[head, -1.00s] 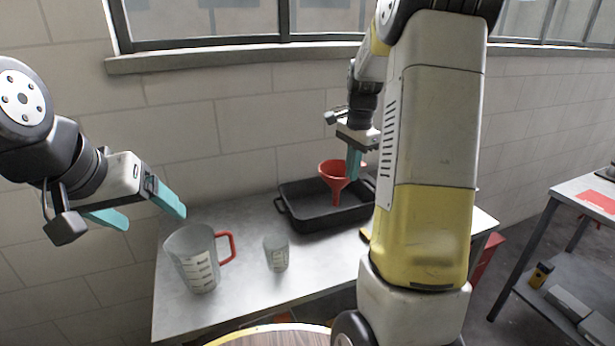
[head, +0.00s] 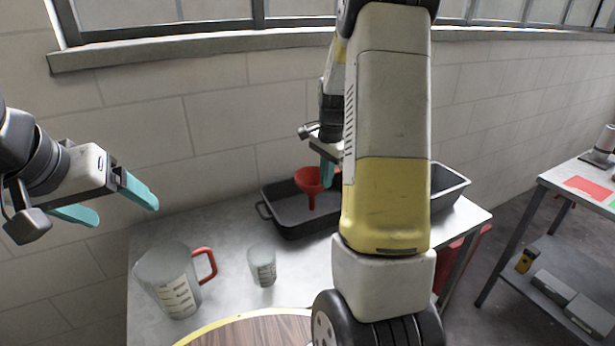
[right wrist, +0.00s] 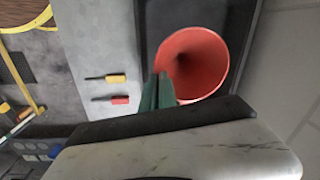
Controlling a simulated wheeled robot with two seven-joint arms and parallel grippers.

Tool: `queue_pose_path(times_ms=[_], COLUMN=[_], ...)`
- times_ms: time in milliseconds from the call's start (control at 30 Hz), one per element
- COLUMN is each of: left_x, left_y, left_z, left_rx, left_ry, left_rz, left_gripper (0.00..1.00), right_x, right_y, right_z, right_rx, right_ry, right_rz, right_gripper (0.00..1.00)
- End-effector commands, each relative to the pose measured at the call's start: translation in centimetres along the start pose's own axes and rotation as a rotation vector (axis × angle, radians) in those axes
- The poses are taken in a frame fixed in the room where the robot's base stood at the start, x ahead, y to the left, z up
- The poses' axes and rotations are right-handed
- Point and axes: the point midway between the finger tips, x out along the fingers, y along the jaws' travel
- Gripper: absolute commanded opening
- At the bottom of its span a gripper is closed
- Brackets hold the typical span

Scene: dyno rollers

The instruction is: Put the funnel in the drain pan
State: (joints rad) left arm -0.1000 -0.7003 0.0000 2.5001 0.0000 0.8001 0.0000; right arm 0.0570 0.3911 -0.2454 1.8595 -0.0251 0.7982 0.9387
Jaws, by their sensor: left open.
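The red funnel (head: 311,181) is upright, spout down, over the left part of the black drain pan (head: 290,233) in the head view. I cannot tell whether its spout touches the pan floor. My right gripper (head: 328,172) is at the funnel's rim. In the right wrist view its fingers (right wrist: 158,92) are close together on the edge of the funnel (right wrist: 200,62), with the dark pan (right wrist: 151,22) behind. My right arm hides the middle of the pan. My left gripper (head: 128,204) is open and empty, left of the table and above it.
A clear jug with a red handle (head: 172,284) and a small clear cup (head: 262,267) stand on the grey table (head: 228,232). Yellow (right wrist: 116,77) and red (right wrist: 120,100) screwdrivers lie near the pan. A round wooden top (head: 255,332) is in front; another table (head: 580,190) is right.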

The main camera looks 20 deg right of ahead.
Motion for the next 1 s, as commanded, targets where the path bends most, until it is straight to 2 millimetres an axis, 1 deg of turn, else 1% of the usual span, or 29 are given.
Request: queue_pose_path(times_ms=[33,133,533,600,633,667,1000], left_x=[0.0,0.0,0.0,0.0,0.0,0.0,0.0], left_y=[0.0,0.0,0.0,0.0,0.0,0.0,0.0], left_z=[0.0,0.0,0.0,0.0,0.0,0.0,0.0], left_rx=[0.0,0.0,0.0,0.0,0.0,0.0,0.0], left_ry=[0.0,0.0,0.0,0.0,0.0,0.0,0.0], left_rz=[0.0,0.0,0.0,0.0,0.0,0.0,0.0], left_gripper=[0.79,0.79,0.79,0.79,0.79,0.79,0.79], right_x=[0.9,2.2,2.8,2.7,2.7,2.7,2.4], right_y=[0.2,0.2,0.2,0.2,0.2,0.2,0.2], right_z=[0.0,0.0,0.0,0.0,0.0,0.0,0.0], right_rx=[0.001,0.001,0.0,0.0,0.0,0.0,0.0], right_ry=[-0.002,-0.002,-0.001,-0.001,-0.001,-0.001,0.0], right_rz=[0.004,0.003,0.002,0.001,0.001,0.001,0.0], right_gripper=[0.0,0.0,0.0,0.16,0.22,0.24,0.24])
